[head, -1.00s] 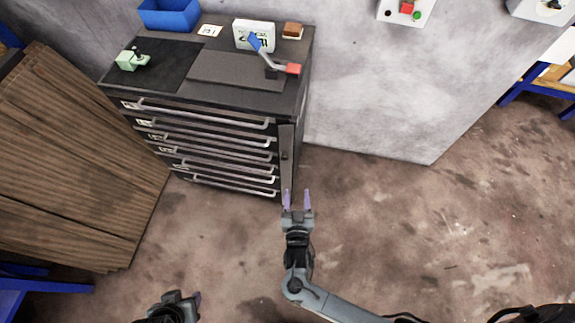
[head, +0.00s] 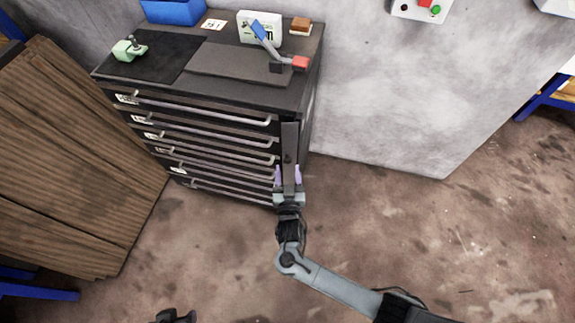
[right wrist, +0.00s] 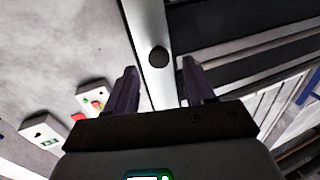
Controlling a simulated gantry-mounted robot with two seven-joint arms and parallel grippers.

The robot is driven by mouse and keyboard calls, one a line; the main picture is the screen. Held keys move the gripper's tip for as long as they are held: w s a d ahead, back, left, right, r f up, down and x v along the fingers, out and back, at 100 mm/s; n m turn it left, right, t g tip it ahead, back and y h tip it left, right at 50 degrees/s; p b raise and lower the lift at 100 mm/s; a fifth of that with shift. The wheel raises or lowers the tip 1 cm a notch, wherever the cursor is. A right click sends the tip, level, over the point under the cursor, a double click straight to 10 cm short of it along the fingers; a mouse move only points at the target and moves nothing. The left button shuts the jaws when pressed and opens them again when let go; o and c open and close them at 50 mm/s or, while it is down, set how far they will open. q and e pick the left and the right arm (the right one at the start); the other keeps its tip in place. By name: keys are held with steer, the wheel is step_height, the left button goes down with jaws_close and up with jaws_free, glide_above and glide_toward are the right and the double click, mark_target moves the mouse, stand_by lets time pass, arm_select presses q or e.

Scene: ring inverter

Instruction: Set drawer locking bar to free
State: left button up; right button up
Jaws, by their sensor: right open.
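The drawer locking bar (head: 290,145) is a dark upright strip at the right front edge of the black drawer cabinet (head: 250,90). In the right wrist view the bar (right wrist: 148,25) looks pale and carries a round dark knob (right wrist: 158,56). My right gripper (head: 288,176) is open, with its purple fingers on either side of the bar's lower part. In the right wrist view the fingers (right wrist: 160,82) stand apart with the bar between them; I cannot tell whether they touch it. My left gripper (head: 175,316) shows only partly at the bottom edge, its jaws unclear.
Several drawers with long handles (head: 205,108) fill the cabinet front. The floor to the right is clear.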

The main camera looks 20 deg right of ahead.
mark_target(288, 162)
steer(key=shift+b+x, duration=0.35)
steer(key=shift+x, duration=1.35)
jaws_close()
steer(key=shift+d, duration=0.1)
